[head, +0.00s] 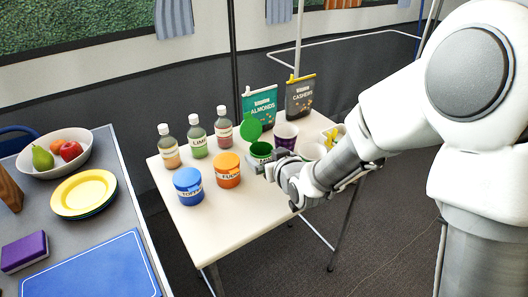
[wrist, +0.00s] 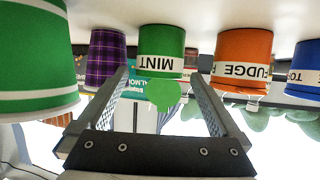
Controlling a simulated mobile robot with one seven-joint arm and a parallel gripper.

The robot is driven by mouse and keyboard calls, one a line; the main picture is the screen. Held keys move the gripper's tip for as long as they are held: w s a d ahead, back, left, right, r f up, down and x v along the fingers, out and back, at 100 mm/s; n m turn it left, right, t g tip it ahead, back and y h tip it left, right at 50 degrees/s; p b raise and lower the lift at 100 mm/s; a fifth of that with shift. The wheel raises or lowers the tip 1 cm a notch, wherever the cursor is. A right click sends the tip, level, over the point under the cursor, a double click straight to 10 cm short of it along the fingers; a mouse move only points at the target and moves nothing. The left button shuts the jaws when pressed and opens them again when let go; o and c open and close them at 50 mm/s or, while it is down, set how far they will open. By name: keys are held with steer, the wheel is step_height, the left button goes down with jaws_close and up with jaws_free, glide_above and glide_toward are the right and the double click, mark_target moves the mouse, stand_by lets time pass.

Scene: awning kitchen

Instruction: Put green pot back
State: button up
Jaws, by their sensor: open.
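The green pot, labelled MINT in the wrist view (wrist: 162,50), stands on the small white table; it also shows in the head view (head: 261,149). It appears open at the top in the head view. A round green disc, perhaps its lid (head: 252,128), shows just behind it and also in the wrist view (wrist: 163,93). My gripper (wrist: 158,76) is open, its two fingers pointing at the green pot, which lies ahead of the gap between them. In the head view my gripper (head: 262,168) is low at the pot's near side. I cannot tell whether it touches.
An orange FUDGE pot (head: 228,171) and a blue pot (head: 188,187) stand left of the green pot. A purple tartan cup (head: 285,135) and a green-and-white striped cup (wrist: 35,60) stand on its other side. Bottles and nut bags stand behind. The white table's (head: 230,225) front is clear.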

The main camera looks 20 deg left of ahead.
steer(key=p+v, duration=0.2)
steer(key=v, duration=0.7)
steer(key=s+d+r+m+g+h, duration=0.1)
steer(key=s+d+r+m+h, duration=0.15)
steer(key=d, duration=0.55)
steer(key=s+d+r+m+h, duration=0.1)
steer(key=d+r+h, duration=0.3)
steer(key=d, duration=0.4)
steer(key=s+d+r+m+g, duration=0.2)
steer(key=s+d, duration=0.2)
steer(key=s, duration=0.3)
steer(key=s+d+r+m+g+h, duration=0.1)
steer(key=s+d, duration=0.3)
steer(key=s, duration=0.4)
steer(key=shift+d+r+m+g, duration=0.3)
steer(key=shift+r+m+g, duration=0.1)
steer(key=shift+g, duration=0.2)
steer(key=shift+r+h, duration=0.1)
steer(key=shift+h, duration=0.15)
step_height(320, 180, up, 22)
steer(key=p, duration=2.1)
steer(key=shift+p, duration=0.4)
